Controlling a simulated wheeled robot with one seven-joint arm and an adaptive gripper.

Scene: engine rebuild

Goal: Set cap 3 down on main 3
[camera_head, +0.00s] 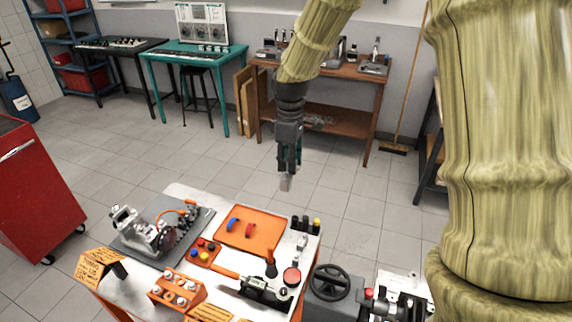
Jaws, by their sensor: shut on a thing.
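My gripper (288,165) hangs down from my arm above the far side of the workbench. It is shut on a small grey piece, taken to be cap 3 (286,183), which sticks out below the fingertips. The held piece is in the air, apart from the bench, and no marking on it is readable. A grey metal engine assembly (146,235) sits on a dark plate at the bench's left side, left of and below my gripper in the picture. Main 3 cannot be singled out at this size.
An orange tray (262,238) holds a blue and a red piece. Black cylinders (301,223), an orange rack (176,289) and a black-and-white tool (266,286) with an upright handle crowd the bench. A handwheel machine (333,283) stands at right. A red cabinet (38,190) is at left; open floor lies behind.

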